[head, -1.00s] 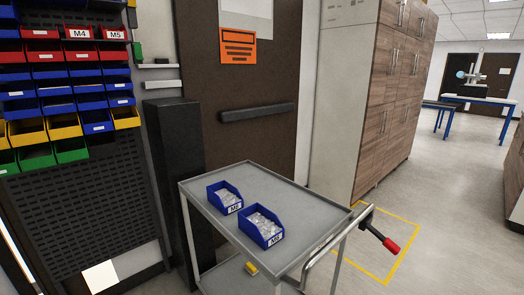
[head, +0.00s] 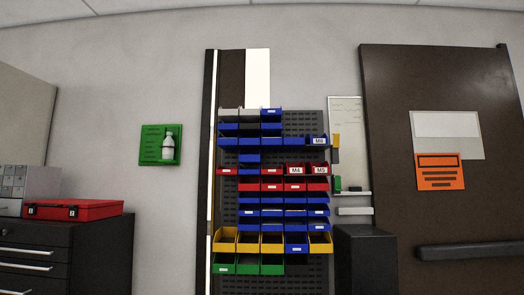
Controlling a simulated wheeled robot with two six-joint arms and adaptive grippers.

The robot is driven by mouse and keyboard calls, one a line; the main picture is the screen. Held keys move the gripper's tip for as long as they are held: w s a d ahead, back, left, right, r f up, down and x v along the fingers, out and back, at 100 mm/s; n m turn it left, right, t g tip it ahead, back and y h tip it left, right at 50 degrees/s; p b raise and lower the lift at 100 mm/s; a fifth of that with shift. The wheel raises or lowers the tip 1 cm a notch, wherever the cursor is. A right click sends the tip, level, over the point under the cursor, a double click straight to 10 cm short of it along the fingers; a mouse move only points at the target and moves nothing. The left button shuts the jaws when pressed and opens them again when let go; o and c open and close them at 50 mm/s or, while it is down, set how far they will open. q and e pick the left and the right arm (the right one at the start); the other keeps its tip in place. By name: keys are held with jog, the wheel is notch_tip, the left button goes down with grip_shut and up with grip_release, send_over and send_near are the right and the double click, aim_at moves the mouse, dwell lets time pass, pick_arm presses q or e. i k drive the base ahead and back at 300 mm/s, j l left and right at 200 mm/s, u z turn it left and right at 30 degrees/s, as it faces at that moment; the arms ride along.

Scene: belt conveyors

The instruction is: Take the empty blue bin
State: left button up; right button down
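Several blue bins hang in rows on a dark perforated wall panel in the middle of the view. One blue bin (head: 318,141) in an upper row carries a white label. A lone blue bin (head: 249,157) hangs just below that row. More blue bins (head: 262,212) fill the rows under the red bins (head: 272,187). I see the bins from the front and below, so I cannot tell which is empty. Neither of my grippers is in view.
A black drawer cabinet (head: 65,250) with a red case (head: 73,209) on top stands at the left. A black column (head: 364,260) stands right of the panel, beside a brown door (head: 400,80). A green eyewash station (head: 160,145) hangs on the wall.

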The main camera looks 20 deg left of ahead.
aim_at(323, 140)
jog(key=i+j+u, duration=0.1)
jog(key=i+u, duration=0.25)
jog(key=u, duration=0.15)
jog(key=i+u, duration=0.35)
jog(key=u, duration=0.15)
